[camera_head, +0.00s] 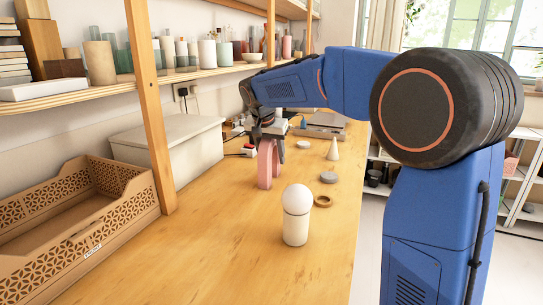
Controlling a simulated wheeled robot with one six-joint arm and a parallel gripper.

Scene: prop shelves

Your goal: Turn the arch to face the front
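The pink arch (266,166) stands upright on the wooden table, seen nearly edge-on, with its two legs close together in the view. My gripper (270,142) points down at the top of the arch, with a dark finger along its right side. The other finger is mostly hidden, so I cannot tell whether the gripper grips the arch or only surrounds it.
A white cylinder with a ball top (296,215) stands nearer me. A wooden ring (323,201), a grey disc (328,178) and a cream cone (333,149) lie right of the arch. A brown crate marked FRONT (125,229) and a lidded box (190,152) stand left. The table's front middle is clear.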

